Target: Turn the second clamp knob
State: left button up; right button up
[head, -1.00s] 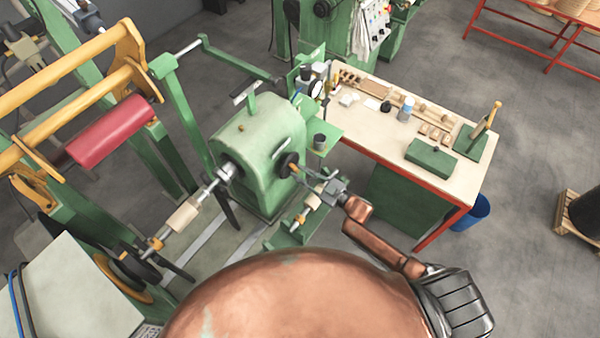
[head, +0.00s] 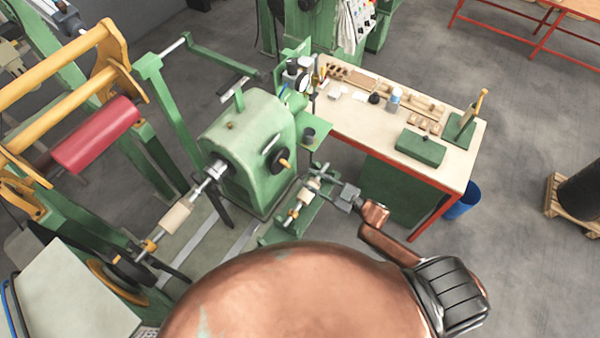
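The green winding machine (head: 245,140) stands at the centre. On its right face is a round black knob (head: 276,158) with an orange handle (head: 285,163). Below and right, a green bracket (head: 284,228) carries a short shaft with a pale block (head: 306,196) and small orange parts (head: 294,213). My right gripper (head: 322,182) points left, over or beside the upper end of that shaft. It is apart from the black knob. Contact with the shaft and the finger gap are too small to tell. My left gripper does not show.
A workbench (head: 459,178) with small parts and a green box (head: 420,147) stands to the right. A blue bin (head: 464,200) is beside it. A long shaft with a pale block (head: 175,217) runs down-left from the machine.

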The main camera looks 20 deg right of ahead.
jog(key=shift+v, duration=1.4)
jog(key=s+d+f+m+g+h+b, duration=0.1)
jog(key=s+d+f+m+h+b, duration=0.2)
jog(key=f, duration=1.1)
jog(key=s+d+f+m+g+h+b, duration=0.15)
jog(key=s+d+f+h+b, duration=0.35)
jog(key=f, duration=0.8)
jog(key=s+d+f+m+g+h+b, duration=0.15)
jog(key=d+f, duration=0.35)
jog(key=f, duration=0.9)
jog(key=s+f+m+g+h+b, duration=0.25)
jog(key=s+f+g+b, duration=0.25)
jog(key=s+f, duration=1.2)
pick_arm(q)
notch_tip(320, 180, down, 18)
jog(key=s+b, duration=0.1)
jog(key=b, duration=0.2)
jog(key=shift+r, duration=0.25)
pick_arm(e)
jog(key=s+a+f+g, duration=0.2)
jog(key=s+f, duration=0.3)
jog(key=s, duration=0.4)
jog(key=s+a+f+m+g, duration=0.1)
jog(key=s+a+f+g, duration=0.1)
jog(key=s+f, duration=0.3)
jog(key=s, duration=0.4)
jog(key=shift+s+a+f+y, duration=0.15)
jog(key=shift+s+a+y, duration=0.15)
jog(key=shift+s+y, duration=0.1)
